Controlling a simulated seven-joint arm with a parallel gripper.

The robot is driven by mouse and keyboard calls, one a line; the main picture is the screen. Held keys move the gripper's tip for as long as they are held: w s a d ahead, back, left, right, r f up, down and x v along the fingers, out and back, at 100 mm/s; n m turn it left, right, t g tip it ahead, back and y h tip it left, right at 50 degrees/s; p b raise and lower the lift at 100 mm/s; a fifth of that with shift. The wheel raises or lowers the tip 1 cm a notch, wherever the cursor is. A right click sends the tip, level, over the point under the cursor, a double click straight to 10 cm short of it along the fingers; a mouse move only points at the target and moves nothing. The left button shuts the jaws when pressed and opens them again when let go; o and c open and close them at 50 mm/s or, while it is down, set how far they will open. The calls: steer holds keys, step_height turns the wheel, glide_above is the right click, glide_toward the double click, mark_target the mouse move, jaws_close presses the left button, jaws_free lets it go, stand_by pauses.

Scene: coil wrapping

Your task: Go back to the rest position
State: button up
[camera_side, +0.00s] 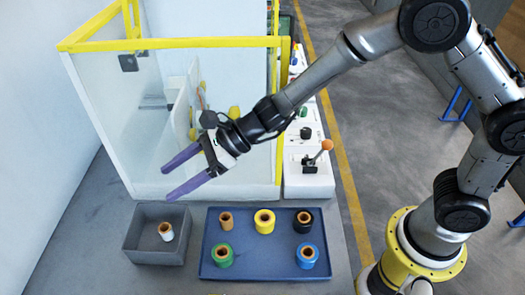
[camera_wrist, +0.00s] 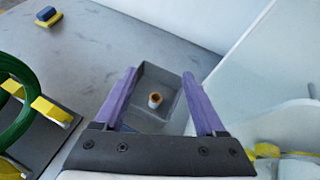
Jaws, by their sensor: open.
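My gripper (camera_side: 175,179) is open and empty, with two purple fingers held in the air in front of the glass-walled enclosure (camera_side: 215,191). In the wrist view my gripper (camera_wrist: 164,84) shows its fingers spread wide. Between them, farther off, the grey bin (camera_wrist: 171,77) appears. A white coil (camera_side: 166,234) with an orange-brown core stands inside the grey bin (camera_side: 133,240). The coil also shows in the wrist view (camera_wrist: 155,102), apart from both fingers.
A blue tray (camera_side: 275,269) right of the bin holds several coils: brown, yellow, black, green and blue. The enclosure has yellow rails (camera_side: 180,43). A white control panel with an orange-knobbed lever (camera_side: 323,148) stands on the right.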

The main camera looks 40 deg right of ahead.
steer(key=s+d+r+n+g+h, duration=0.1)
steer(key=s+d+r+n+g, duration=0.1)
steer(key=s+d+r+n, duration=0.85)
steer(key=s+d+n+t+h, duration=0.1)
steer(key=s+d+n+h, duration=0.4)
steer(key=d, duration=0.5)
steer(key=s+d+f+n+t+h, duration=0.1)
steer(key=s+d+n+h, duration=0.4)
steer(key=s+d, duration=0.5)
steer(key=shift+s+d+n, duration=0.15)
steer(key=shift+d+n, duration=0.55)
steer(key=shift+n, duration=0.15)
